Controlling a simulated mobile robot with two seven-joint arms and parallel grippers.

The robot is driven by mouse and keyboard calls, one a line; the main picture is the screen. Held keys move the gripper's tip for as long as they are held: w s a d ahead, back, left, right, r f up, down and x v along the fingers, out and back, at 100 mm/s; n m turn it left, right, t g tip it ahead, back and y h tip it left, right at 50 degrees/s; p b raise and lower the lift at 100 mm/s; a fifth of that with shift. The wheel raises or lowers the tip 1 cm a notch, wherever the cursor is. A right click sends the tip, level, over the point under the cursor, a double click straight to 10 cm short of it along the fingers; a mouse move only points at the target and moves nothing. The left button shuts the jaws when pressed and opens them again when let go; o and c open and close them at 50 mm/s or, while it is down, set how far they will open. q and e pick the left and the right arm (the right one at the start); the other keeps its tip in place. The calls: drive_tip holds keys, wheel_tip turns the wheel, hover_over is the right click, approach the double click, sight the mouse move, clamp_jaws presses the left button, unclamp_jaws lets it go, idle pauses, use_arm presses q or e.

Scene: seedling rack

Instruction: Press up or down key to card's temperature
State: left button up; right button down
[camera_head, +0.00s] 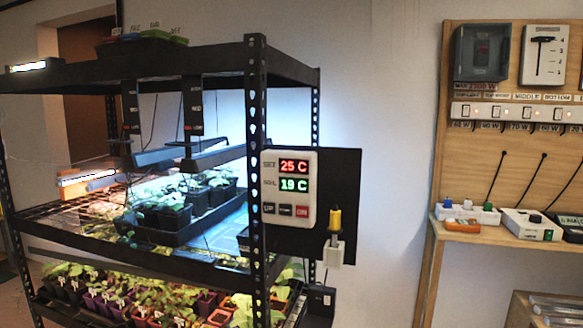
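A white temperature controller (289,227) is mounted on a dark panel (345,190) at the rack's front right post. Its upper red display (294,167) is labelled SET and reads 25 C. Its lower green display (294,185) reads 19 C; its label is small and hard to read. Below them are a key marked UP (269,208), a dark middle key (286,210) whose marking I cannot read, and a red key (302,211) that seems to read ON. I cannot make out a card with a temperature. Neither of my grippers is in view.
The black rack (256,130) holds seedling trays (200,218) under lamps. A yellow-topped item (335,218) sits above a white holder (333,254) on the panel. A wooden bench (475,234) with switches (495,113) and plugs stands right. Wall space between is clear.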

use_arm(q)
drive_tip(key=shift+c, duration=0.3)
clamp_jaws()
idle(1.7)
